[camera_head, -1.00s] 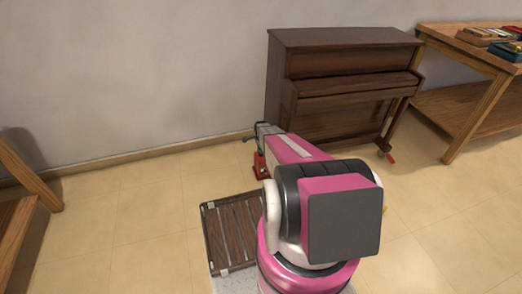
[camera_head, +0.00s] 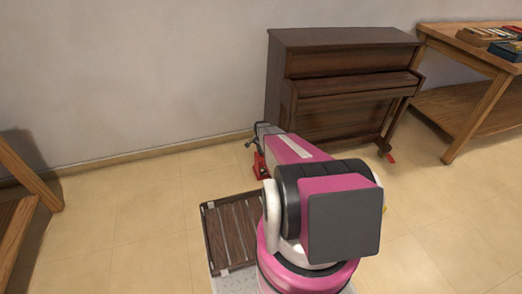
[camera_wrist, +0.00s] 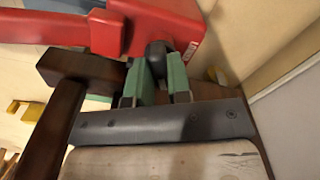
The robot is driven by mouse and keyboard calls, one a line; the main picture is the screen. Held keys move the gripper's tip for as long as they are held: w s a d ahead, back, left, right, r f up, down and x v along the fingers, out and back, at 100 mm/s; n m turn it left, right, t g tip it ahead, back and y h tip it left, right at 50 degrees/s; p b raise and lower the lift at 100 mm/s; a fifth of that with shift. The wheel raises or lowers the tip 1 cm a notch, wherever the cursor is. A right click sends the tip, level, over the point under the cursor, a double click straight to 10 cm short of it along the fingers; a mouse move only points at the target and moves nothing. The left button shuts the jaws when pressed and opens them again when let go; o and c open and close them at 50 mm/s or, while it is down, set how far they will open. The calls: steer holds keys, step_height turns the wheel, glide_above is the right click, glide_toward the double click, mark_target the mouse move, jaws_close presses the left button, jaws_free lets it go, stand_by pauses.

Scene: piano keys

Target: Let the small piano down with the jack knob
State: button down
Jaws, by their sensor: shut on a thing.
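The small dark brown upright piano (camera_head: 345,105) stands against the wall in the head view. A red jack (camera_head: 260,166) is at its left end, partly hidden by my arm; its red body (camera_wrist: 150,30) fills the top of the wrist view. My gripper (camera_wrist: 159,78) has its green fingers on either side of the black jack knob (camera_wrist: 156,50) and is shut on it. In the head view only a little of the gripper shows beside the jack. The piano's underside and its height off the floor are hard to judge here.
A slatted dark wooden piece (camera_head: 230,235) lies near my base. A wooden table (camera_head: 465,45) with boxes stands right of the piano. Another wooden piece of furniture (camera_head: 25,175) is at the left edge. A small red item (camera_head: 392,158) is by the piano's right foot. Open floor lies left.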

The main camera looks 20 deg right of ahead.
steer(key=n, duration=1.1)
steer(key=shift+n, duration=0.3)
stand_by(0.4)
steer(key=c, duration=1.1)
jaws_free()
steer(key=shift+o, duration=0.2)
steer(key=shift+r, duration=0.15)
step_height(320, 180, up, 11)
steer(key=shift+f, duration=0.2)
